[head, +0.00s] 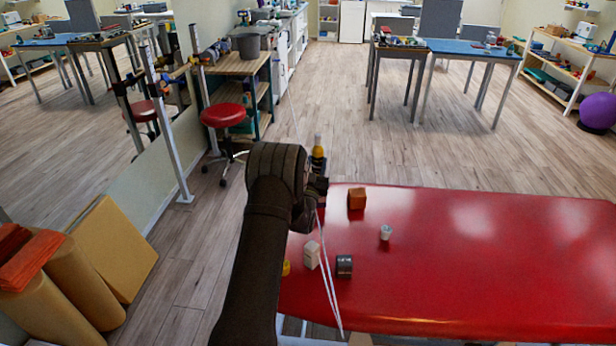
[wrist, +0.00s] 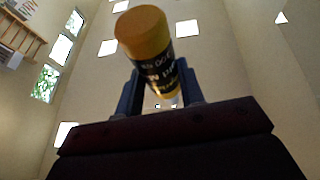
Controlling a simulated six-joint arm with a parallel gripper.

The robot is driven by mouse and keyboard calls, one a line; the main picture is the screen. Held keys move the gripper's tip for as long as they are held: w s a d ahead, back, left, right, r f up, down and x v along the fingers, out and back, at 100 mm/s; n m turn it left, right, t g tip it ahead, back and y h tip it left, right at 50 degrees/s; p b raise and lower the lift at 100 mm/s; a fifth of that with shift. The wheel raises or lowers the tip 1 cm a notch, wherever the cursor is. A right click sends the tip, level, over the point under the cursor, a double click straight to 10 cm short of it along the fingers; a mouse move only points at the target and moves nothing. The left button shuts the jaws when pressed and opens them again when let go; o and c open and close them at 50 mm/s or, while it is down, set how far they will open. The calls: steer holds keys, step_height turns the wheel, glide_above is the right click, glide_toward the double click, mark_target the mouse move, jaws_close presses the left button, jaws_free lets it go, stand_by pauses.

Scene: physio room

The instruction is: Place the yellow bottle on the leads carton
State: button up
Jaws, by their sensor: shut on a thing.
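The yellow bottle (head: 317,150) has a dark label around it. It shows above my gripper (head: 318,172), beyond the far left edge of the red table. In the wrist view the bottle (wrist: 146,36) stands between the two fingers of my gripper (wrist: 160,88), tilted in the picture, and the fingers are shut on it. The bottle is apart from both.
The red padded table (head: 480,265) also holds a small white cup (head: 386,232), a dark grey container (head: 344,267) and a yellow thing (head: 286,267) partly hidden by my arm. Its right side is clear. A red stool (head: 223,116) stands at the back left.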

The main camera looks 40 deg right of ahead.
steer(key=w+f, duration=0.3)
steer(key=f, duration=0.3)
steer(key=shift+w+a, duration=0.25)
steer(key=shift+a, duration=0.2)
steer(key=shift+f, duration=0.1)
steer(key=shift+f, duration=0.15)
steer(key=o, duration=1)
steer(key=shift+o, duration=0.2)
